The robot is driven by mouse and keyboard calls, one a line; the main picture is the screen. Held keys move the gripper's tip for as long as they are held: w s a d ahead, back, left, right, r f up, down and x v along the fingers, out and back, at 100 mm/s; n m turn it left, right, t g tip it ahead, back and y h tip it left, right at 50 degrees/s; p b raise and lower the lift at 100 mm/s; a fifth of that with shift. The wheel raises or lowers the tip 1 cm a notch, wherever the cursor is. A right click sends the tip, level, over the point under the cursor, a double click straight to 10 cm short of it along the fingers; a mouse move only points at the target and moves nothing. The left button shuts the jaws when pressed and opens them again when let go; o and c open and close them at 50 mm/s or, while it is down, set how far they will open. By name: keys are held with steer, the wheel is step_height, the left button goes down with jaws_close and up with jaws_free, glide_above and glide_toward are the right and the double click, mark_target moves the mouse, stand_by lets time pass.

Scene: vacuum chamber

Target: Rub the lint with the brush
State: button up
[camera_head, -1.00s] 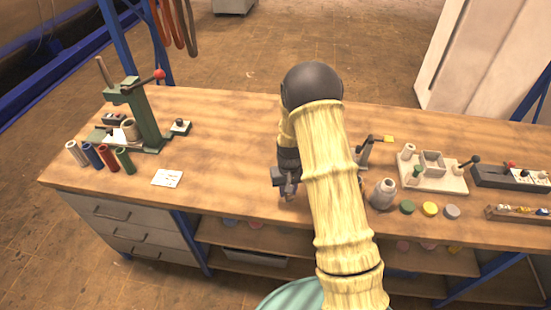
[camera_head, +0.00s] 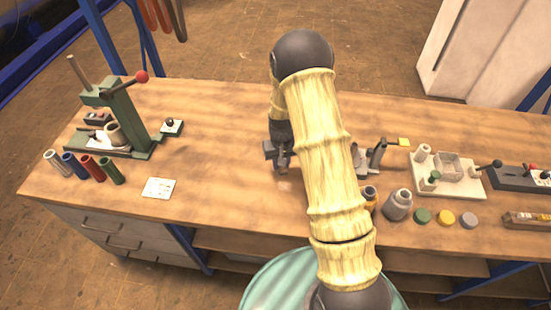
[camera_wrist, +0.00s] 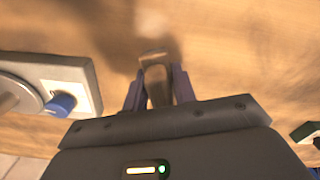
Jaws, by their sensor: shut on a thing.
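My gripper (camera_head: 281,165) hangs low over the middle of the wooden bench, beneath my arm. In the wrist view my gripper (camera_wrist: 158,88) has its two purple fingers closed on a brownish handle-like piece with a pale end, which I take for the brush (camera_wrist: 155,75). The pale end points away from the palm, over the bare wood; whether it touches the wood I cannot tell. In the head view the brush is too small and too covered by the gripper to make out. I cannot make out any lint in either view.
A green lever press (camera_head: 125,115) stands at the left, with several coloured tubes and a white card (camera_head: 159,188) near it. At the right are a grey bottle (camera_head: 398,205), several coloured discs and a white fixture tray (camera_head: 460,187). Bench between card and gripper is clear.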

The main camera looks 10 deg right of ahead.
steer(key=shift+d, duration=0.1)
steer(key=shift+s+d+r, duration=0.1)
steer(key=shift+s+r, duration=0.1)
steer(key=shift+s, duration=0.1)
steer(key=s+r+m+p, duration=0.1)
steer(key=s+a+r+m+p, duration=0.1)
steer(key=p, duration=0.1)
steer(key=s+a+r+m+p, duration=0.1)
steer(key=s+m, duration=0.1)
steer(key=shift+a+r+p, duration=0.25)
steer(key=shift+r+p, duration=0.05)
steer(key=shift+f, duration=0.15)
